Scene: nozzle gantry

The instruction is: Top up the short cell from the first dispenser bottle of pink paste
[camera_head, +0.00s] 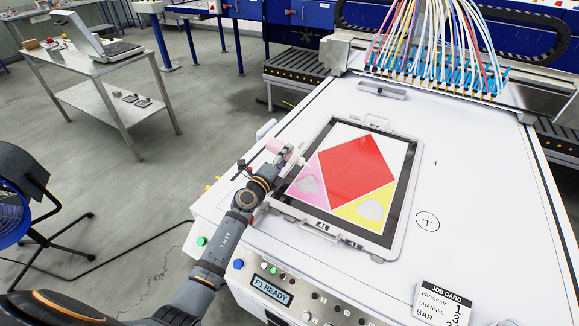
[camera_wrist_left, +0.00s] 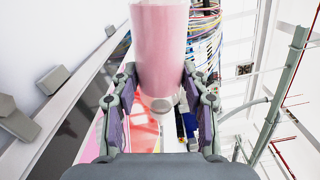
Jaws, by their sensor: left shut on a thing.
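A framed panel (camera_head: 399,226) lies on the white machine bed, with a red diamond cell (camera_head: 355,170) in its middle. The pink cell (camera_head: 326,193) at its lower left has a bare grey patch (camera_head: 308,184). The yellow cell (camera_head: 385,222) at its lower right has a grey patch too. My left gripper (camera_head: 271,165) is at the panel's left edge, shut on a pink dispenser bottle (camera_head: 279,147). In the left wrist view, the pink bottle (camera_wrist_left: 165,45) sits between both fingers of the gripper (camera_wrist_left: 160,88), its pale nozzle showing below. The right gripper is out of view.
A nozzle row with coloured tubes (camera_head: 430,60) spans the bed's back. A job card (camera_head: 444,303) and a display reading P1 READY (camera_head: 272,290) are at the front. The bed right of the panel is clear.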

